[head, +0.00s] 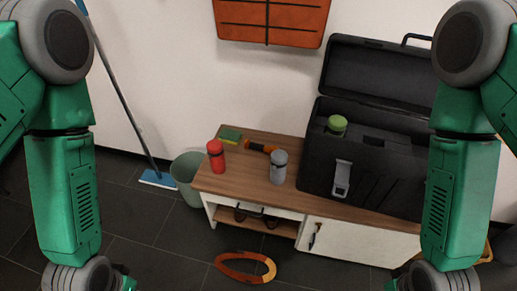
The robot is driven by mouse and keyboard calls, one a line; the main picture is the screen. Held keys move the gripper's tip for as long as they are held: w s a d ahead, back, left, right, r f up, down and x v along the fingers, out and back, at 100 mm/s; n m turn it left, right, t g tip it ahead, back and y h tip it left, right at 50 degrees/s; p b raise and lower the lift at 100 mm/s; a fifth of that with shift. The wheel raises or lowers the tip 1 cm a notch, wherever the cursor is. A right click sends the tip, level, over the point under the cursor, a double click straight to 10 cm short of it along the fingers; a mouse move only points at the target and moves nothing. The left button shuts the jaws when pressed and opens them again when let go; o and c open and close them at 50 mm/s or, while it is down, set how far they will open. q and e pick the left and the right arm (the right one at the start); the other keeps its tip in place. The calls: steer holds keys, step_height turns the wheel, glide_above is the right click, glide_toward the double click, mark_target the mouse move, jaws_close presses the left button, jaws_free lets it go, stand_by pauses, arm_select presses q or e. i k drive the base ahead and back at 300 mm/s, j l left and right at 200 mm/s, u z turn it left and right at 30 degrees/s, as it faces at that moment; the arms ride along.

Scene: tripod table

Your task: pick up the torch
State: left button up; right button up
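The torch seems to be the small orange and black object (260,147) lying on the wooden tabletop (240,186), towards the back near the wall. Its right end is partly hidden behind a grey bottle (278,168). Nothing of mine touches it. My two green arms hang down at the left and right edges of the head view. Their wrists reach the bottom edge, and the grippers are below the picture, well short of the tabletop.
A red bottle (216,157) and a green sponge (230,135) stand left of the torch. An open black toolbox (354,170) with a green-topped item (336,125) fills the right side. A bin (187,171), mop (157,179) and orange ring (240,278) are on the floor.

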mark_target(249, 144)
steer(key=i+j+z, duration=0.2)
steer(key=j+z, duration=0.25)
steer(key=j, duration=0.15)
steer(key=i+j+z, duration=0.15)
steer(key=j+z, duration=0.3)
steer(key=j, duration=0.25)
steer(key=j+z, duration=0.45)
steer(key=j, duration=0.2)
steer(key=j+z, duration=0.95)
steer(key=k+j+z, duration=0.25)
steer(key=j+z, duration=0.25)
